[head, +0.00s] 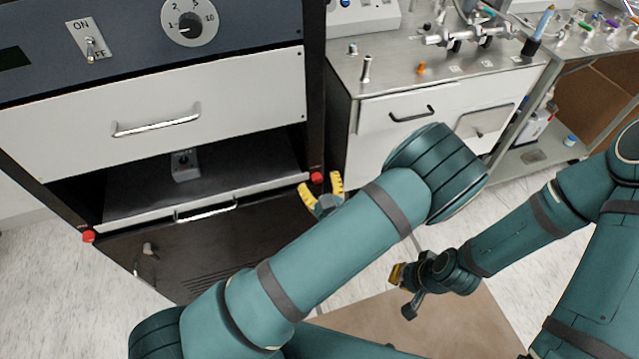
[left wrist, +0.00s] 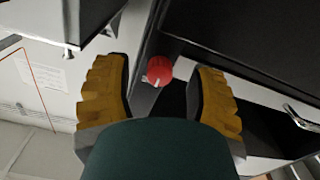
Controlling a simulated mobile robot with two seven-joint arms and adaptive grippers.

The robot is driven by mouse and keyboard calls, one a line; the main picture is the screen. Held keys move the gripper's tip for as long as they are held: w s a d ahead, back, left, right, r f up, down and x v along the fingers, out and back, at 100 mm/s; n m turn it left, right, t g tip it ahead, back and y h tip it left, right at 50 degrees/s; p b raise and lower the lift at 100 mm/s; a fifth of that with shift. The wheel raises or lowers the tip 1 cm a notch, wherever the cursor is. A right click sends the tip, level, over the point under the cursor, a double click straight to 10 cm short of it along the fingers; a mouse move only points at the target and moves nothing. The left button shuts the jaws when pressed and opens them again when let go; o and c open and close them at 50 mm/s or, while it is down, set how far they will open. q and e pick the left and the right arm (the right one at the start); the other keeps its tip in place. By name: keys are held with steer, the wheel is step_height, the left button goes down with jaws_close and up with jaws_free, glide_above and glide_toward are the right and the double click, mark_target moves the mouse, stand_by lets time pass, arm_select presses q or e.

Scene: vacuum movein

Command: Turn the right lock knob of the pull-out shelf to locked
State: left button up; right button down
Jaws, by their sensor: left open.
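The right lock knob (head: 317,178) is red and sits on the right front post of the black cabinet, beside the pull-out shelf (head: 130,197). My left gripper (head: 322,190) is open in front of it, with yellow-padded fingers on either side. In the left wrist view the red knob (left wrist: 159,70) shows between the two spread fingers (left wrist: 163,78), with gaps to both; it has a small white mark at its lower left. My right gripper (head: 403,290) hangs open and empty, low and away from the cabinet.
A second red knob (head: 88,237) is on the left post. A small grey box with a dial (head: 185,165) stands on the shelf. A white drawer (head: 150,115) is above it. A steel bench (head: 420,75) with small parts stands to the right. A brown board (head: 440,330) lies below my arms.

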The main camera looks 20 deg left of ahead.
arm_select(q)
jaws_close()
steer(key=shift+n, duration=0.4)
steer(key=n, duration=0.3)
steer(key=shift+n, duration=0.3)
steer(key=n, duration=0.9)
steer(key=shift+d+r+n, duration=0.1)
steer(key=shift+n, duration=2.2)
